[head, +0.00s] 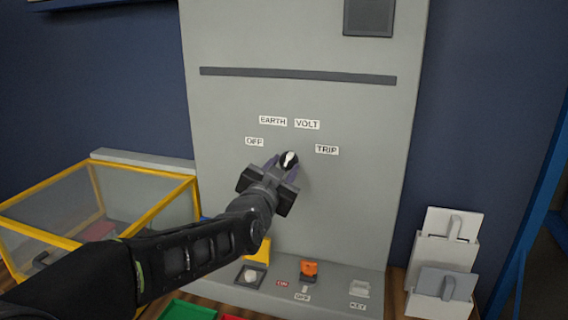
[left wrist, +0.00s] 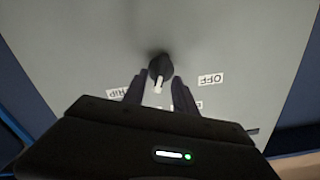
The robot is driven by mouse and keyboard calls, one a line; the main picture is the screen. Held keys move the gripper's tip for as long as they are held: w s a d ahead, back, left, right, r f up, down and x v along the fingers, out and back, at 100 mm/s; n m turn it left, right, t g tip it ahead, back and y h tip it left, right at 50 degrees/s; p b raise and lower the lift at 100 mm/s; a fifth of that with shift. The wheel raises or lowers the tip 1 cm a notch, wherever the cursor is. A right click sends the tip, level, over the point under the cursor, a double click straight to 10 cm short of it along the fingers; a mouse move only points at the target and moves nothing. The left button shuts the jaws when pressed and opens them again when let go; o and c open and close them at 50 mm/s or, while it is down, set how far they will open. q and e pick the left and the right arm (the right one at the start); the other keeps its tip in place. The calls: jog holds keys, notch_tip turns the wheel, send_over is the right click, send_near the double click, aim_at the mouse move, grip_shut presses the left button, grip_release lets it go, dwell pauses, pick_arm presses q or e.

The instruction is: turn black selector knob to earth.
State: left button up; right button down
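The black selector knob (head: 289,159) is on the grey panel, with a white pointer that points up and slightly right, roughly towards the VOLT label (head: 307,124). The EARTH label (head: 273,120) is up and left of the knob, OFF (head: 254,141) at left, TRIP (head: 327,149) at right. My left gripper (head: 285,167) is at the knob, its fingers apart, one on each side. In the left wrist view the knob (left wrist: 160,67) is between and just beyond the fingertips (left wrist: 158,82), with gaps visible; contact is not clear. My right gripper is not in view.
A lower ledge carries an orange switch (head: 309,269), a white round button (head: 250,275) and a key label (head: 357,306). A yellow-framed clear box (head: 150,211) stands at left. Grey-white holders (head: 445,255) stand at right. The panel around the knob is flat and clear.

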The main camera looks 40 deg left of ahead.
pick_arm(q)
jog(key=shift+w+a, duration=0.15)
jog(key=shift+w, duration=0.2)
jog(key=shift+c, duration=0.4)
grip_shut()
